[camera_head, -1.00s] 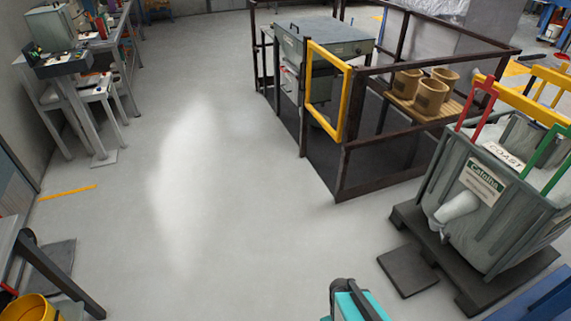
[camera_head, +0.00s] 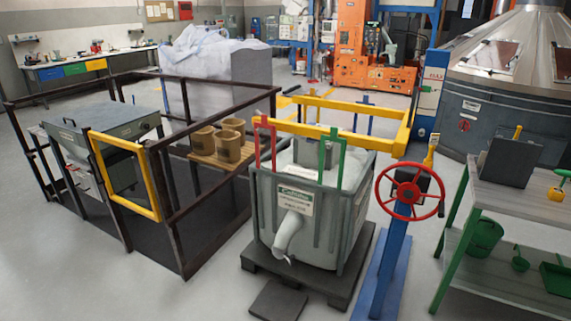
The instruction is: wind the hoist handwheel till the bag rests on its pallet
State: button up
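The red handwheel (camera_head: 409,192) is mounted at the top of a slanted blue post (camera_head: 388,270), right of the bag. The bulk bag (camera_head: 337,225) is grey, with a white label and a pale spout (camera_head: 288,236) on its front. A red and a green loop rise from its front corners to the yellow hoist frame (camera_head: 345,134). The bag is directly over the dark pallet (camera_head: 342,290); I cannot tell whether its base touches it. My gripper is not in view.
A dark flat plate (camera_head: 277,301) lies on the floor before the pallet. A brown railing with a yellow gate (camera_head: 125,176) stands left. A green-legged bench (camera_head: 520,200) stands close to the handwheel's right. Open grey floor lies at front left.

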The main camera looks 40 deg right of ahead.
aim_at(409, 193)
jog(key=z, duration=4.75)
jog(key=i, duration=0.1)
jog(key=u, duration=3.2)
jog(key=k, duration=0.8)
jog(key=z, duration=0.65)
jog(key=i, duration=0.4)
jog(key=z, duration=0.05)
